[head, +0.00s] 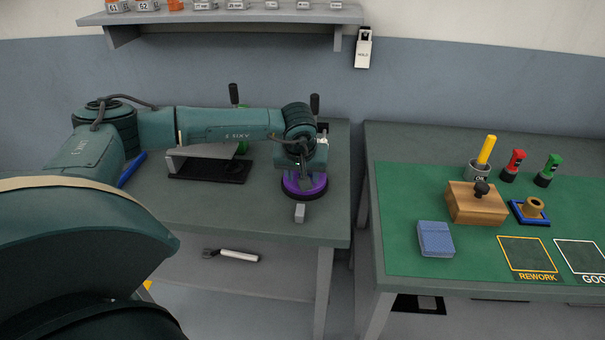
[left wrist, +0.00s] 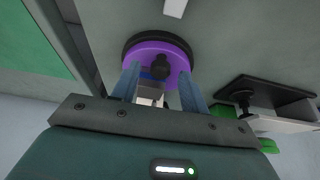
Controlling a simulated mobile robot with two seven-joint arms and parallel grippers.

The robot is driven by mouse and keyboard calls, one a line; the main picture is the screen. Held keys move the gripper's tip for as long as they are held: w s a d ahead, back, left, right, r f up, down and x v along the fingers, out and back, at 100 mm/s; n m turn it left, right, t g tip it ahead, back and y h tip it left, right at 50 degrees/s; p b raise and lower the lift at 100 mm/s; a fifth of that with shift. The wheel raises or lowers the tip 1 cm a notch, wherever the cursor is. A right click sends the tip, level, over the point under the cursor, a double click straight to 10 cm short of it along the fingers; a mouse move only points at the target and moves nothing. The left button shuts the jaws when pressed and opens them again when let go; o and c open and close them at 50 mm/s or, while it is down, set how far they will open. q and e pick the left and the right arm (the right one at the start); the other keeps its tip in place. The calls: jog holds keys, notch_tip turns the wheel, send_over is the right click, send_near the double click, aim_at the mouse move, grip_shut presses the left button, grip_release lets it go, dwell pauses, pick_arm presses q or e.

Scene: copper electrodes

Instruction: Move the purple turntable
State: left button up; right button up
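The purple turntable (head: 318,184) is a round purple disc on a dark base, standing near the right front of the left table. In the head view my left gripper (head: 299,177) is above it and hides part of its top. In the left wrist view the turntable (left wrist: 146,50) shows a dark knob (left wrist: 160,66) at its middle. There my left gripper (left wrist: 158,82) has its two fingers apart, one on each side of the knob. I cannot tell whether either finger touches the turntable. My right gripper is not in view.
A small grey block (head: 300,212) is just in front of the turntable. Right of a gap, another table (head: 363,205) holds a wooden block (head: 476,207) and a blue box (head: 435,240). A shelf (head: 225,16) hangs above.

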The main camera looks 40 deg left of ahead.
pick_arm(q)
jog(key=b+v, duration=0.1)
jog(key=v, duration=1.2)
jog(key=shift+r, duration=0.1)
